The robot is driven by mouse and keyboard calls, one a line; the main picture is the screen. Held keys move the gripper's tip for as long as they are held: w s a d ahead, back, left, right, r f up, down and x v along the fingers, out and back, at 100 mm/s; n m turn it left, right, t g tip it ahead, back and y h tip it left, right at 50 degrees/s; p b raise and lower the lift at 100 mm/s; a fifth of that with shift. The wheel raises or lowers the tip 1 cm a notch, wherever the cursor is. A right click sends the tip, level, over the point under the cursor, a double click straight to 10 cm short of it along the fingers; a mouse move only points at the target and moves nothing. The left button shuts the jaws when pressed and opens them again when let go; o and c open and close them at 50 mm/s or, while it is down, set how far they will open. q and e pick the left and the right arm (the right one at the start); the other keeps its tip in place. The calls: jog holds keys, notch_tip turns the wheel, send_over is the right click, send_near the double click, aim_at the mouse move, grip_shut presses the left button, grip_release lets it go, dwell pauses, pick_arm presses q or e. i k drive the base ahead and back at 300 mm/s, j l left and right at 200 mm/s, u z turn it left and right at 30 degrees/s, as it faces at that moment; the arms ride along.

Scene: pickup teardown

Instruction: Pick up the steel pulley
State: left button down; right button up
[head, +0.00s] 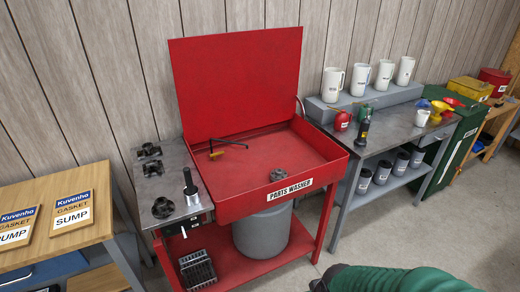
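A small, round, dark grey metal part (278,174) lies in the basin of the red parts washer (240,178), near its front edge. It may be the steel pulley, but it is too small to be sure. Another round, dark, lobed part (163,208) lies on the grey metal side table (176,180) left of the washer. Two more dark metal parts lie farther back on that table, one of them here (153,168). No gripper fingers show in the head view, so neither gripper's state can be seen.
The washer's red lid (238,85) stands open at the back. A black upright tool (190,186) stands on the side table. A wooden bench (110,205) with Kuvenho boxes is at left. A grey workbench (390,130) with white jugs is at right.

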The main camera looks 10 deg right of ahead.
aim_at(277, 174)
jog(key=i+l+u, duration=0.35)
jog(key=i, duration=0.4)
jog(key=i+l+u, duration=0.4)
jog(key=i+l, duration=0.3)
